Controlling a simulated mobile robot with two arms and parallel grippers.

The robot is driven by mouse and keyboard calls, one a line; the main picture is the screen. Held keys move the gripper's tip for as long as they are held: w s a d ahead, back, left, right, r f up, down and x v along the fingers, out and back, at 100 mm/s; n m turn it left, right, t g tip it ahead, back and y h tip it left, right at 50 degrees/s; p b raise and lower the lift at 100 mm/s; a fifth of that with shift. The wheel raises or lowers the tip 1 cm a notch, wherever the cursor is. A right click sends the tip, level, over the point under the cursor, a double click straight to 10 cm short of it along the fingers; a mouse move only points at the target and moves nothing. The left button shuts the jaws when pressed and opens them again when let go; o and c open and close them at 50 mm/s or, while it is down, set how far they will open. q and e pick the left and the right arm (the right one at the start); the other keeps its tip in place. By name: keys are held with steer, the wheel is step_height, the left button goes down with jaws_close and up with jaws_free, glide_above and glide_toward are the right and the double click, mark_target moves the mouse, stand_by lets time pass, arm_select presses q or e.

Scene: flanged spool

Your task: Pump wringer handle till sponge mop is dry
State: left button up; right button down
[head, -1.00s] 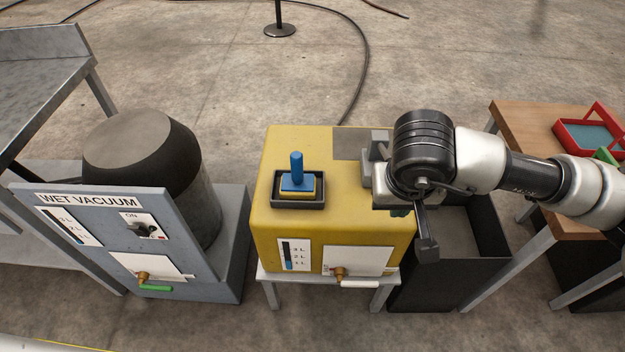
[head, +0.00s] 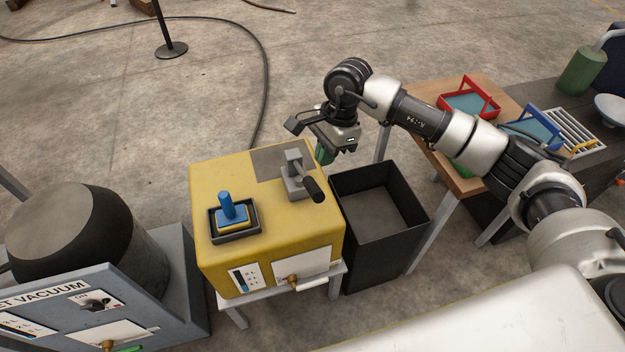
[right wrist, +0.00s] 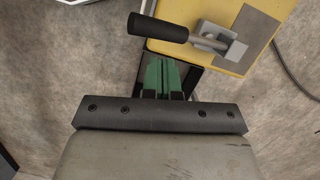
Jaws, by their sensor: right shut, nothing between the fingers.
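The yellow wringer box (head: 215,175) stands on a low grey stand in the middle of the head view. Its grey lever with a black grip, the wringer handle (head: 313,188), sits at the box's right side and tilts down to the right. The handle also shows at the top of the right wrist view (right wrist: 158,27). A blue-handled sponge mop (head: 229,207) sits in a dark tray on the box. My right gripper (head: 323,155) is above and behind the handle, apart from it; its green fingers (right wrist: 162,72) are together and empty. My left gripper is not in view.
A black open bin (head: 380,222) stands right of the box. A wooden table (head: 425,95) with red (head: 468,98) and blue trays is further right. The wet vacuum (head: 88,245) is at left. A pole on a round base (head: 171,49) stands behind on open floor.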

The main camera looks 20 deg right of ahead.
mark_target(316, 184)
steer(key=shift+f, duration=0.15)
steer(key=shift+b+x, duration=1.4)
steer(key=shift+x, duration=2)
step_height(316, 184, down, 5)
steer(key=b, duration=0.4)
steer(key=shift+r, duration=0.3)
